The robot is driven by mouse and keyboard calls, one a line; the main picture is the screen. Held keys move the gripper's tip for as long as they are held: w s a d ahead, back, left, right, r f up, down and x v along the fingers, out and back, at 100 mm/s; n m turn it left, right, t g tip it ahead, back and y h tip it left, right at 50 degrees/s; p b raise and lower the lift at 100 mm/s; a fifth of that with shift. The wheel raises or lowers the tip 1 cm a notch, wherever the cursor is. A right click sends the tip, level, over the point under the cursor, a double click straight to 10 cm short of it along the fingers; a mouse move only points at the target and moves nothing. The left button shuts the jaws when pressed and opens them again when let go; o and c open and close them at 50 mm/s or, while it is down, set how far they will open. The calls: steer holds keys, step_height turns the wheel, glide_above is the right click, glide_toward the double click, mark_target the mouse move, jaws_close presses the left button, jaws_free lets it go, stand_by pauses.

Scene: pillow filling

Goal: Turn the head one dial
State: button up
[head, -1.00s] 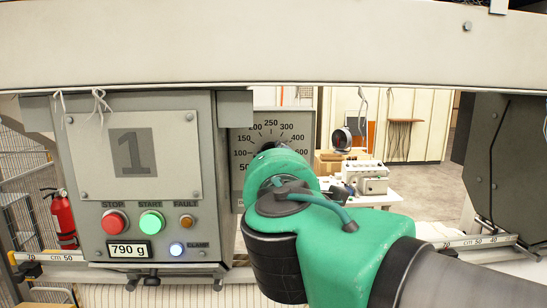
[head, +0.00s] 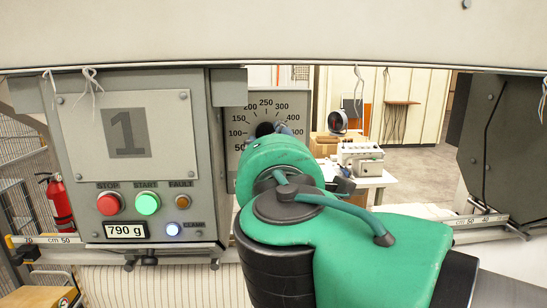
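The dial plate (head: 238,118) of head one is a pale grey square right of the panel marked 1. Its printed numbers run from 50 up through 250 at the top to 400 and beyond on the right. My green wrist covers the lower middle of the plate. A dark round piece shows at the dial's centre, just above my wrist; I cannot tell whether it is the knob or part of my gripper. My gripper (head: 284,129) is mostly hidden behind the wrist, in front of the dial. Its fingers and any contact with the knob cannot be made out.
The grey control box (head: 200,160) stands close left of my arm, with red stop, green start and fault buttons and a 790 g display (head: 126,230). A beam crosses the top. A ruled rail (head: 470,220) runs low at right. A white table (head: 375,178) stands behind.

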steer(key=s, duration=0.7)
steer(key=shift+s, duration=0.2)
stand_by(0.5)
steer(key=d+f+m+g+h+b, duration=0.1)
steer(key=d+f+m+g+h, duration=0.15)
steer(key=d+f+m, duration=0.55)
steer(key=d+f+m+g+h+b, duration=0.15)
steer(key=d+f+g, duration=0.35)
steer(key=f, duration=0.7)
steer(key=s+d+f+m+g+y, duration=0.2)
steer(key=s+f+m, duration=0.3)
steer(key=f+m, duration=0.2)
steer(key=s+d+f+m+g+y+b, duration=0.1)
steer(key=s+d+f+m+g+y, duration=0.1)
steer(key=f+m, duration=0.5)
step_height(320, 180, down, 3)
steer(key=s+g, duration=0.1)
steer(key=s, duration=0.1)
steer(key=shift+s+d+f, duration=0.15)
steer(key=shift+s+d, duration=0.05)
steer(key=shift+s, duration=0.15)
